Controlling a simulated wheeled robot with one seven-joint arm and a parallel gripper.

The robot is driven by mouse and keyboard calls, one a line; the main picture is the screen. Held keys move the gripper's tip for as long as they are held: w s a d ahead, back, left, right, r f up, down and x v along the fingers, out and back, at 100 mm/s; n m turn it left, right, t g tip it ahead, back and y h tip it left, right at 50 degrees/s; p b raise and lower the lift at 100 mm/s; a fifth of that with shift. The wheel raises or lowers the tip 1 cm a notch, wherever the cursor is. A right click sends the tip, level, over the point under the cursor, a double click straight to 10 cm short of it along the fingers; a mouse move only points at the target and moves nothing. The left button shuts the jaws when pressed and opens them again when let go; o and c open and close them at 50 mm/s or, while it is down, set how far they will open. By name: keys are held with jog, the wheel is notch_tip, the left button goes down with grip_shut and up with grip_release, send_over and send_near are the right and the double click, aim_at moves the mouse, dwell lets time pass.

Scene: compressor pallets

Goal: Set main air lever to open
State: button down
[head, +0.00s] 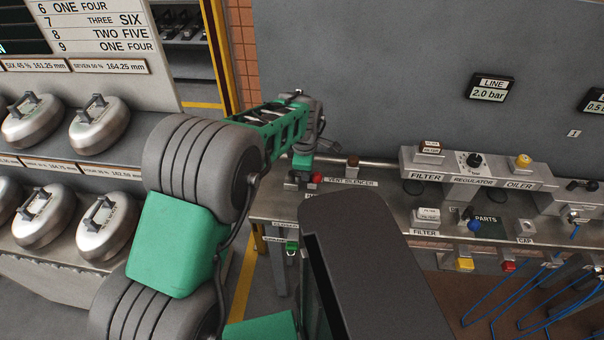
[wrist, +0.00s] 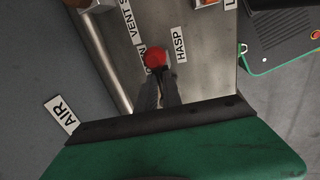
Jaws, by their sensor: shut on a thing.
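The main air lever shows its red knob (head: 316,178) at the left end of the metal bench, and the knob also shows in the wrist view (wrist: 155,58). My gripper (wrist: 157,78) is shut on the lever, with the red knob at its fingertips. In the head view my gripper (head: 304,178) is small and sits just left of the knob. The lever's stem and pivot are hidden behind the fingers, so I cannot tell its exact angle. A label beside the knob is partly covered. An AIR label (wrist: 61,115) lies at the left.
A HASP label (wrist: 181,44) is right of the knob. The vent silencer (head: 353,166) stands just right of the lever. A pipe (wrist: 106,65) runs along the wall. Filter, regulator (head: 474,162) and oiler stand farther right. Compressor-like metal weights (head: 100,128) fill the left shelf.

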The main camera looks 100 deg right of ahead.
dwell(0.4)
jog(key=c, duration=1.5)
grip_release()
jog(key=shift+w+d, duration=0.1)
notch_tip(320, 180, up, 8)
jog(key=a+b, duration=0.1)
jog(key=shift+w+a+f, duration=0.15)
jog(key=shift+w+a, duration=0.1)
jog(key=shift+w, duration=0.05)
